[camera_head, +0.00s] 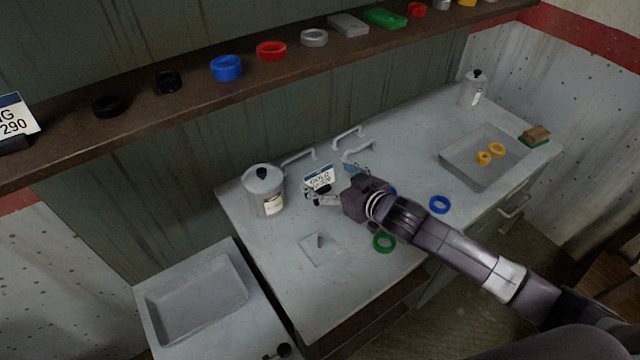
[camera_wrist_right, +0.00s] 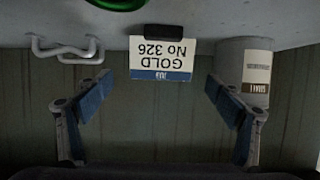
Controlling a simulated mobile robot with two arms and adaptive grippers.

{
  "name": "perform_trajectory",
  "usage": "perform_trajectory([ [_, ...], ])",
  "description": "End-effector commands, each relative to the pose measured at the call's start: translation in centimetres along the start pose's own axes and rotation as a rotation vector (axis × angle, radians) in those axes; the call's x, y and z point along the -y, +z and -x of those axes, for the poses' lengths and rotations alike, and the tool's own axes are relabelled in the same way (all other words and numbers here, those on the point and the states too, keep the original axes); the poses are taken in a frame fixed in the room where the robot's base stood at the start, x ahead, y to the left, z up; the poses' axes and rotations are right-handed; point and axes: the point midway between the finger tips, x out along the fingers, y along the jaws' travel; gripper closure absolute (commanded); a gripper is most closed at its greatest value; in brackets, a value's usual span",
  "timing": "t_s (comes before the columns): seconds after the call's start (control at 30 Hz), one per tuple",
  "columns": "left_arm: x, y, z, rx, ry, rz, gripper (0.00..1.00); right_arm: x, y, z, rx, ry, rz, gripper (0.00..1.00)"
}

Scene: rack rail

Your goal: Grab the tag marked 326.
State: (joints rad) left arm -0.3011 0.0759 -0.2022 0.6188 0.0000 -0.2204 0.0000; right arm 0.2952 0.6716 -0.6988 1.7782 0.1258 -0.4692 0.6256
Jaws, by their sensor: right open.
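The white tag marked GOLD No 326 (camera_head: 319,176), with a blue band, stands upright in a small black holder on the grey worktop. In the right wrist view, where the scene appears upside down, the tag (camera_wrist_right: 162,58) is centred in the gap between my fingers. My right gripper (camera_head: 338,184) is open and empty, one finger to each side of the tag's line, touching neither edge. It also shows in the right wrist view (camera_wrist_right: 158,82). I cannot tell how far the tag is from the fingertips. My left gripper is not in view.
A lidded canister (camera_head: 264,192) stands left of the tag, and a bent metal handle (camera_head: 358,149) is behind it. Green (camera_head: 384,242) and blue (camera_head: 439,204) rings lie in front. A sink (camera_head: 484,160) is at right. A shelf (camera_head: 130,118) with rings and another tag (camera_head: 16,118) runs above.

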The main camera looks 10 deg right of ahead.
Motion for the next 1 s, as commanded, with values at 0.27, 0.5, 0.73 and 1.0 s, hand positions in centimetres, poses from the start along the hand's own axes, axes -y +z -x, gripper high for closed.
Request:
perform_trajectory([
  [0.27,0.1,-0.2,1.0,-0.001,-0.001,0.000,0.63,0.1,0.4,-3.2,-0.001,0.000,-0.001,0.15],
  [0.5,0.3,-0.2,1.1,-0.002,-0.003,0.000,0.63,0.2,0.6,-4.4,0.001,-0.001,0.000,0.15],
  [0.73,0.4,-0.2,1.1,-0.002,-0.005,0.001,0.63,0.2,0.7,-4.4,0.001,-0.001,0.000,0.18],
  [1.0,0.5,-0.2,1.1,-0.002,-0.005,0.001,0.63,0.1,0.7,-4.4,0.001,-0.001,-0.001,0.48],
])
